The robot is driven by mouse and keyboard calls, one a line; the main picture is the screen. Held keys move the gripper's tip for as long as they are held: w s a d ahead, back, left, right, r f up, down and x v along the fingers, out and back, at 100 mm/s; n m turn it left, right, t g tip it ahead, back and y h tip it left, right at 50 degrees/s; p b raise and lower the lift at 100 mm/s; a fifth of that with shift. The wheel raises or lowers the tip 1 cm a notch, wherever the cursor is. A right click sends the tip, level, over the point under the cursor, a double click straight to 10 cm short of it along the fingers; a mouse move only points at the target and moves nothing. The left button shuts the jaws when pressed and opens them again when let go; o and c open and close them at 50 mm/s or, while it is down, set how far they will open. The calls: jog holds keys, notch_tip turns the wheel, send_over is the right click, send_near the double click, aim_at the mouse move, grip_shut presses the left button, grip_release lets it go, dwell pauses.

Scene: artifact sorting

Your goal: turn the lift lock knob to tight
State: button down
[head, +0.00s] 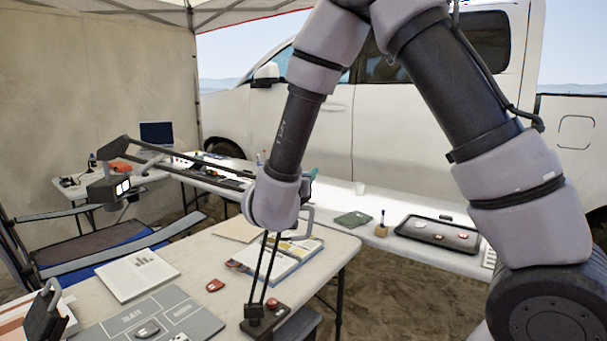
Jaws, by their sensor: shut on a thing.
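A black desk lamp stands on the near table, with its base (262,320) at the front edge, a red button on the base and two thin rods rising from it. The rods and upper arm meet behind the end of my arm. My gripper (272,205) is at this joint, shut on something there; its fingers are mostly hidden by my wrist. The lift lock knob is hidden behind it, so its setting cannot be seen.
The near table holds an open binder (280,258), a paper (137,274), a grey sorting mat (165,318) and a small red item (215,285). A folding chair (110,245) stands left. A long back table carries a black tray (437,234) and a green book (352,219).

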jog(key=shift+r+m+h, duration=0.1)
jog(key=shift+m+h, duration=0.2)
jog(key=shift+h, duration=0.2)
jog(key=c, duration=0.7)
grip_release()
jog(key=shift+c, duration=0.2)
jog(key=shift+d, duration=0.1)
jog(key=v, duration=1)
jog(key=shift+s, duration=0.35)
jog(key=shift+s, duration=0.1)
